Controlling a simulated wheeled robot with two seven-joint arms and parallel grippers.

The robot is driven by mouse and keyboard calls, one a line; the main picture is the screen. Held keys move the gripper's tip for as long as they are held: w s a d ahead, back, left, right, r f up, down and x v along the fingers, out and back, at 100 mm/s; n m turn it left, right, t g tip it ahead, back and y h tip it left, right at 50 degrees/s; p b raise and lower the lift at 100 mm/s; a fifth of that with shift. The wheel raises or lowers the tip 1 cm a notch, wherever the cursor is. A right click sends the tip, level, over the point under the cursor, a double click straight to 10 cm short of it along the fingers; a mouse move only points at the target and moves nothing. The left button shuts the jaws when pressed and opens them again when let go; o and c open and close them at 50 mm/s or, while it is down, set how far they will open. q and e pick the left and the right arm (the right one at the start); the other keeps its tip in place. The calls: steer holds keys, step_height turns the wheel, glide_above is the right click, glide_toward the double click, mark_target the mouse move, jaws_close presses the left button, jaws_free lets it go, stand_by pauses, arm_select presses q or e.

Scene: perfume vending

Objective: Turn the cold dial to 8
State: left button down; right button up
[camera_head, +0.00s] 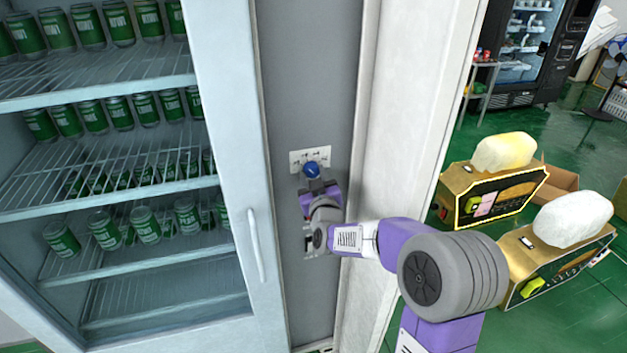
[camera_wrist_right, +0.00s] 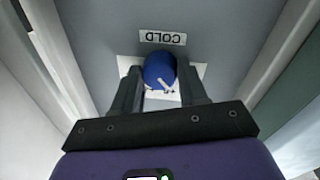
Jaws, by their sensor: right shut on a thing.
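The cold dial is a round blue knob (camera_head: 311,169) on a white scale plate (camera_head: 297,160), set on the grey panel beside the glass-door fridge. In the right wrist view the blue dial (camera_wrist_right: 159,69) sits between the two dark fingers, below a label reading COLD (camera_wrist_right: 162,38) that appears upside down. My right gripper (camera_head: 314,180) is at the dial from below, and in the wrist view its fingers (camera_wrist_right: 162,85) are shut on it. A white pointer mark shows on the dial near the fingers. The scale numbers are too small or covered to read. My left gripper is not in view.
The fridge (camera_head: 222,150) at the left holds green cans on wire shelves, and its door handle (camera_head: 257,246) is near the panel. A white wall edge (camera_head: 400,120) stands right of the panel. Yellow-and-black boxes (camera_head: 490,190) stand at the right.

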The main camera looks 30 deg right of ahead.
steer(key=shift+d+n+b, duration=0.1)
steer(key=shift+n+b, duration=0.4)
steer(key=shift+n, duration=1.4)
steer(key=o, duration=1.1)
steer(key=shift+c, duration=0.2)
steer(key=shift+s, duration=0.1)
steer(key=v, duration=0.7)
steer(key=shift+s+f, duration=0.2)
steer(key=shift+s, duration=0.05)
